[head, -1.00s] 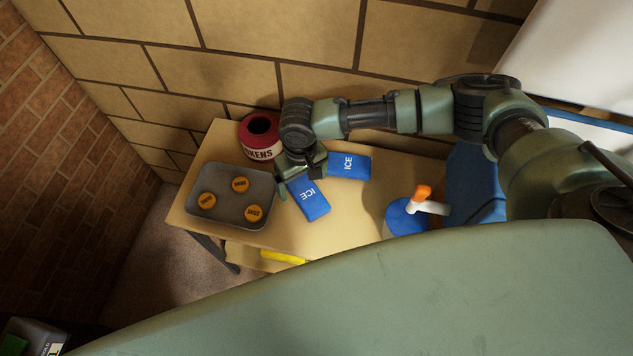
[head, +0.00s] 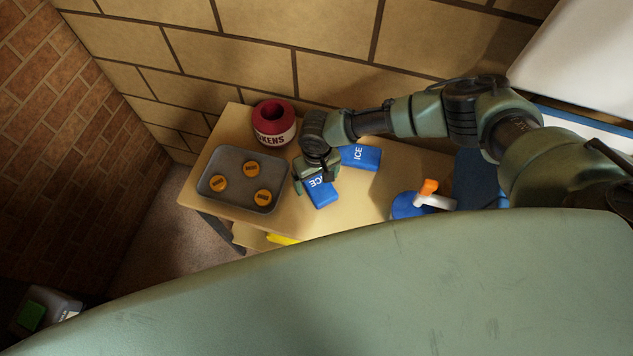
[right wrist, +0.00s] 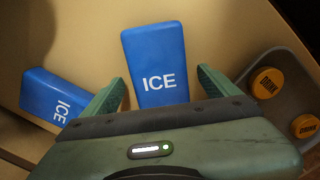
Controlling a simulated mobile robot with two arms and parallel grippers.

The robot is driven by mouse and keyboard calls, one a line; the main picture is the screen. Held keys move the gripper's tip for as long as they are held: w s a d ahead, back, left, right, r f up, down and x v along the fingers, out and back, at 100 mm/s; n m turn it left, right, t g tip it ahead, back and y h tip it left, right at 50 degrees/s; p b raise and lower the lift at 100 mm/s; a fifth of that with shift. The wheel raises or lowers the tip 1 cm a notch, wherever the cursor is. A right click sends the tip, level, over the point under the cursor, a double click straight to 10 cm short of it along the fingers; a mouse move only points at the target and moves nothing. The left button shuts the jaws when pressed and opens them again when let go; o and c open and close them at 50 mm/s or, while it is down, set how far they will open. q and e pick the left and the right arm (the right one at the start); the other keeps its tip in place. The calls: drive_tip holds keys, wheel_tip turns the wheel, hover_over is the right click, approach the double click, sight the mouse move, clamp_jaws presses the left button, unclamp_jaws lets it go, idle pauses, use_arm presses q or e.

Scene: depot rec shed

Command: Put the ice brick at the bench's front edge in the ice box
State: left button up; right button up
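Two blue bricks lettered ICE lie on the wooden bench (head: 350,205). The front ice brick (head: 322,194) is partly hidden under my right gripper (head: 316,182); the back ice brick (head: 361,158) lies nearer the wall. In the right wrist view, the front brick (right wrist: 155,60) has its near end between the open fingers, with gaps at both sides. The back brick (right wrist: 50,95) is outside the left finger. A dark blue box (head: 478,178) at the right, partly behind my arm, may be the ice box; I cannot tell. My left gripper is out of view.
A grey tray (head: 215,203) with orange DRINK discs stands left of the gripper. A red-and-white token pot (head: 273,122) is behind it. A blue round item (head: 405,206) with a white-and-orange handle is to the right. A yellow thing (head: 282,239) shows below the front edge.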

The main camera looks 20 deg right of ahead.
drive_tip(key=c, duration=1.5)
clamp_jaws()
drive_tip(key=shift+w+r, duration=0.1)
